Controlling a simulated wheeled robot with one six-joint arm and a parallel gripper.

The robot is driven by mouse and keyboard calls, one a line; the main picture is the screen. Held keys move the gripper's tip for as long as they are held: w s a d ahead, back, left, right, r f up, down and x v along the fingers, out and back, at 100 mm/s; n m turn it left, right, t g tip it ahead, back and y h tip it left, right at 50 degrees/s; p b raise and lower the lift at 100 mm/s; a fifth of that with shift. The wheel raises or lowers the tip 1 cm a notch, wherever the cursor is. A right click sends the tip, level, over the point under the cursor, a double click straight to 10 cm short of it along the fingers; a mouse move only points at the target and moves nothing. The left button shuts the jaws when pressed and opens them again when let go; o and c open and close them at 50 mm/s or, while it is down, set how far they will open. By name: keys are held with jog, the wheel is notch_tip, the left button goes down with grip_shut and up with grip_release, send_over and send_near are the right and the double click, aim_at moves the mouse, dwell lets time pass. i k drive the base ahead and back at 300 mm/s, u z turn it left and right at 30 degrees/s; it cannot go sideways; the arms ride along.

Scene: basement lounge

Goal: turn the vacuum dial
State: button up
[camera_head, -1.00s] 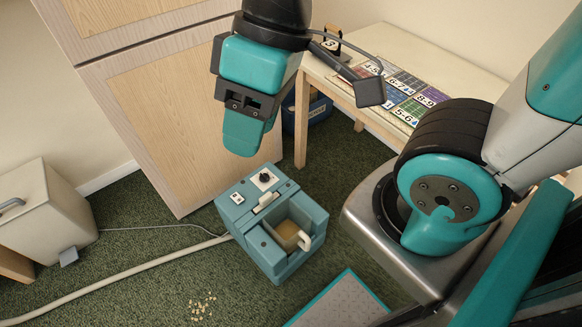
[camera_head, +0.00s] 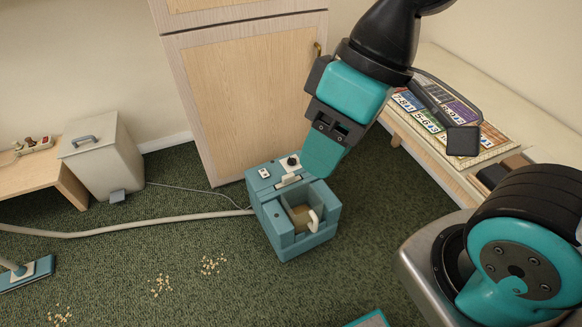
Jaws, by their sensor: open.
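The teal vacuum (camera_head: 277,225) stands on the green carpet in the middle of the view. Its black dial (camera_head: 292,161) sits on a white plate at the back of its top, and a small white switch plate (camera_head: 264,173) is to the left of it. An open bay at the front shows a tan inside and a white curved handle. My gripper (camera_head: 322,158) points down just right of the dial in the picture, apart from it as far as I can tell. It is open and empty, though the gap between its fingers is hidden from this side.
A wooden cabinet (camera_head: 245,90) stands behind the vacuum. A pale hose (camera_head: 120,230) and thin cord run left. A table with cards (camera_head: 455,165) is at right, a bin (camera_head: 103,160) at left. Crumbs (camera_head: 160,285) and a floor head (camera_head: 28,274) lie on the carpet.

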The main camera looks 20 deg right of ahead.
aim_at(292, 162)
jog(key=u, duration=0.45)
jog(key=i, duration=1)
